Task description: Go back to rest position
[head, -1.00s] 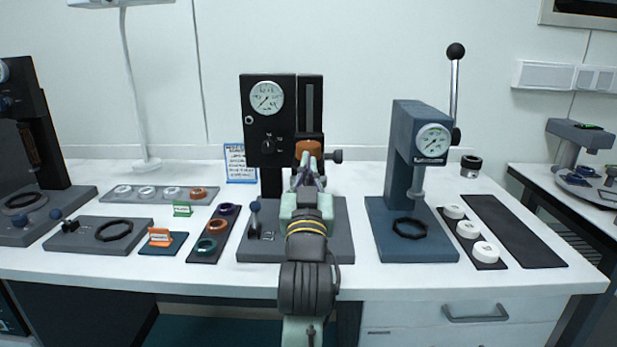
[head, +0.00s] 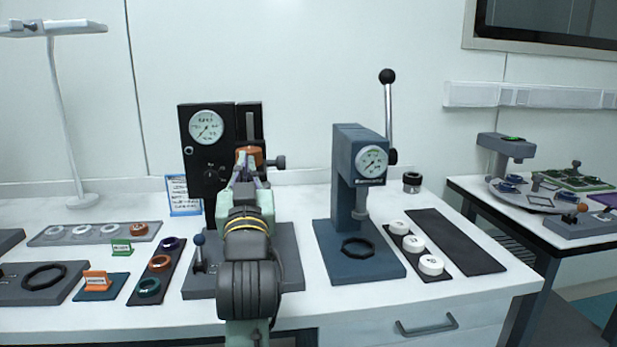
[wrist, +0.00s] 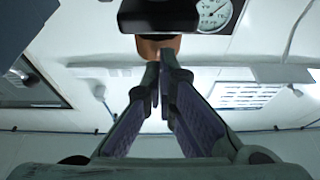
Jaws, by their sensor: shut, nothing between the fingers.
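My gripper (head: 249,173) is in front of the black press with a round gauge (head: 197,140) in the head view. Its fingers point up toward an orange-brown part (head: 250,154) on that press. In the wrist view the two fingers (wrist: 164,62) come close together at the tips with nothing between them. The orange-brown part (wrist: 158,46) shows just beyond the tips in the wrist view; I cannot tell whether they touch it. My forearm hides much of the press's grey base (head: 290,275).
A blue-grey press (head: 347,180) with a tall lever stands to the right. White round pieces (head: 412,243) lie on a dark strip beside it. Coloured rings (head: 160,263) and small orange and green signs stand on the left. A second table (head: 470,185) is at the far right.

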